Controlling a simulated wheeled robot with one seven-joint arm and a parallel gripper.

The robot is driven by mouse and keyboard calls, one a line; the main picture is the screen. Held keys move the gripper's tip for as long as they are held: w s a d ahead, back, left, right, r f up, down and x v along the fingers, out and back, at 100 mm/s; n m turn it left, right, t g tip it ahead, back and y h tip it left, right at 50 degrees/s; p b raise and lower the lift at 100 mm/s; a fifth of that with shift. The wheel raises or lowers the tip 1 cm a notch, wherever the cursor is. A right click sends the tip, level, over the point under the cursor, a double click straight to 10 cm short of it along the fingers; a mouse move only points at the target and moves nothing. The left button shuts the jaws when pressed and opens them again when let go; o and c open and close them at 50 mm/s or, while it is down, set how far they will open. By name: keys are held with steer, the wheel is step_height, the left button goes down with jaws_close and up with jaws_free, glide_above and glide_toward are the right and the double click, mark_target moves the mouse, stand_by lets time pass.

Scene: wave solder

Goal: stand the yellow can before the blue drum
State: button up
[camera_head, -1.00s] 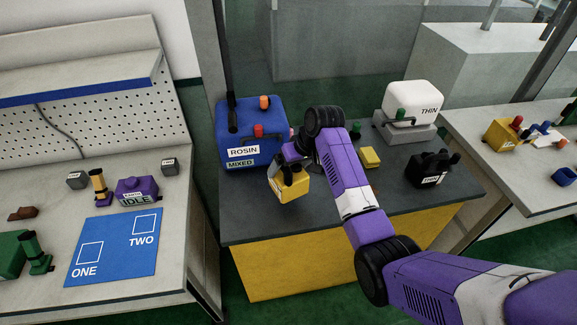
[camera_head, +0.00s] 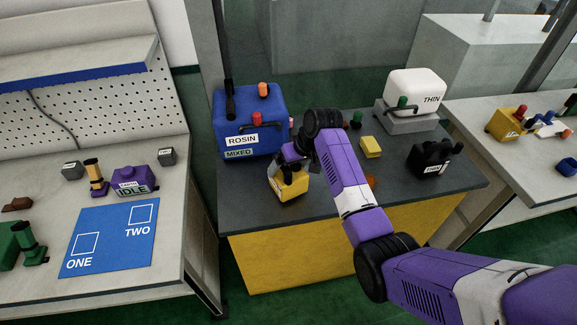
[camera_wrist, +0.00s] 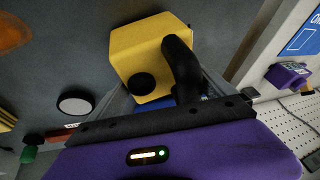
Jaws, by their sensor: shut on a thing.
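The yellow can (camera_head: 291,187) has a black cap and a black curved handle, with a pale label on its left side in the head view. My gripper (camera_head: 291,163) is shut on it from above; in the wrist view the can (camera_wrist: 140,48) sits between the fingers, which are partly hidden. The can is in front of the blue drum (camera_head: 246,112), near the table's front edge. I cannot tell whether its base touches the table. The drum carries the labels ROSIN and MIXED and stands at the table's back left.
The dark table (camera_head: 330,205) also holds a small yellow block (camera_head: 371,147), a black can (camera_head: 432,160) and a white THIN drum (camera_head: 415,90) on a grey stand. A bench with a blue mat (camera_head: 145,262) is at the left, across a gap.

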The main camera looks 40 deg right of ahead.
steer(key=shift+f+b, duration=0.3)
steer(key=shift+f, duration=0.2)
stand_by(0.4)
steer(key=o, duration=1.4)
steer(key=shift+f, duration=0.15)
steer(key=shift+r, duration=0.2)
steer(key=shift+r+p, duration=0.35)
steer(key=shift+p, duration=0.1)
steer(key=shift+r+p, duration=1.55)
steer(key=shift+r, duration=0.35)
steer(key=shift+r, duration=1.15)
